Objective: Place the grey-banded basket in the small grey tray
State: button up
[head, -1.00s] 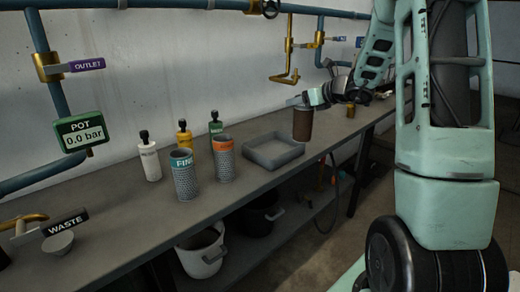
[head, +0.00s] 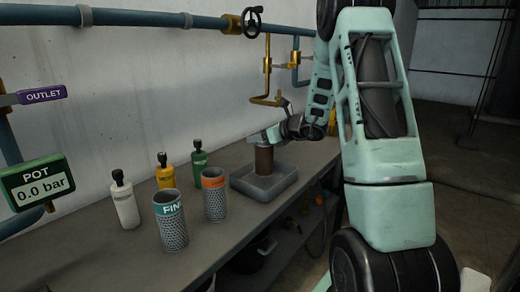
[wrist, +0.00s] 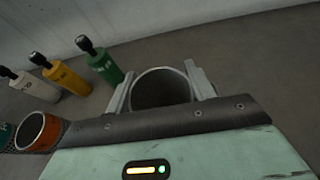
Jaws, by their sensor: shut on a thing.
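The basket (head: 264,161), a brownish cylinder, is upright in my gripper (head: 264,138). In the wrist view the fingers of my gripper (wrist: 160,84) are shut on either side of the basket's round grey rim (wrist: 160,71), and its inside looks dark. In the head view the basket stands over the inside of the small grey tray (head: 262,197), with its lower end at the tray. I cannot tell whether it touches the tray floor. The tray does not show clearly in the wrist view.
An orange-banded mesh basket (head: 215,198) stands just left of the tray, and a teal-banded one (head: 171,225) is further left. White (head: 125,205), yellow (head: 165,176) and green (head: 199,165) bottles stand behind.

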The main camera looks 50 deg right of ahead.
aim_at(261, 145)
jog(key=shift+f, duration=1.7)
jog(key=shift+f+b, duration=0.25)
jog(key=shift+b, duration=0.15)
jog(key=o, duration=1.3)
jog(key=shift+r, duration=0.1)
jog(key=shift+r, duration=0.15)
jog(key=shift+s+r+p, duration=0.1)
jog(key=shift+s+p, duration=0.05)
jog(key=shift+p, duration=0.2)
jog(key=v, duration=1.1)
jog(key=shift+s+r, duration=0.15)
jog(key=shift+s, duration=0.2)
